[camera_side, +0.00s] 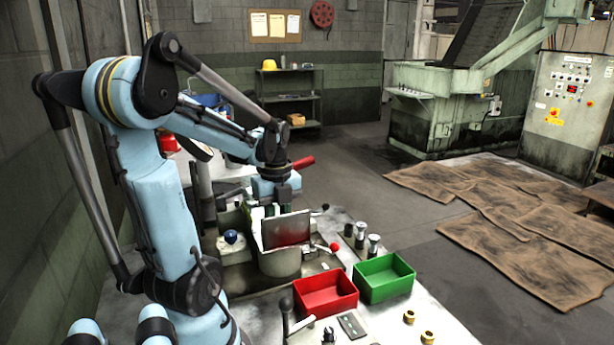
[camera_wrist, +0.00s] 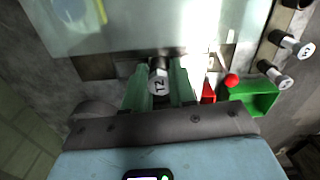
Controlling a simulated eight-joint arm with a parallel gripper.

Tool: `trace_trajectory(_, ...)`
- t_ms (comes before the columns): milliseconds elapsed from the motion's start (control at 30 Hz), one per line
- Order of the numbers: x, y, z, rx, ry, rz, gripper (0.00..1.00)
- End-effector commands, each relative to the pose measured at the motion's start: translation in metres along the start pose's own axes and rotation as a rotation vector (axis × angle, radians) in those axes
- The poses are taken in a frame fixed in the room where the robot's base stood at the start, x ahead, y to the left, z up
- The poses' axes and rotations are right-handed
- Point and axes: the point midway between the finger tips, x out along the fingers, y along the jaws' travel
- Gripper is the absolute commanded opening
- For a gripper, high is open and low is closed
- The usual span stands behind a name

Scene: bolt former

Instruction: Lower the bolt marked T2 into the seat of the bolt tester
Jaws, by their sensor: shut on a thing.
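The bolt marked T2 (camera_wrist: 158,82) is between the two green fingers of my gripper (camera_wrist: 160,88) in the wrist view, its marked head facing the camera. My gripper is shut on it. In the side view my gripper (camera_side: 272,208) is low over the bolt tester (camera_side: 280,262), behind its upright clear shield (camera_side: 287,231). The shield also shows in the wrist view (camera_wrist: 135,28), just beyond the bolt. The seat is hidden, and I cannot tell whether the bolt's lower end is in it.
Two other bolts (camera_side: 361,232) (camera_side: 374,245) stand right of the tester. A red-knobbed lever (camera_side: 334,247) is close on its right. A red bin (camera_side: 325,294) and a green bin (camera_side: 384,279) sit in front. Brass-coloured parts (camera_side: 409,316) lie near the bench's right edge.

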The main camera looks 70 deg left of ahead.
Motion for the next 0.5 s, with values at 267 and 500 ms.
trace_trajectory(267, -0.0001, 0.0000, 0.0000, 0.000, 0.000, 0.000, 0.55)
trace_trajectory(500, -0.0006, 0.0001, 0.0000, 0.000, 0.000, 0.000, 0.55)
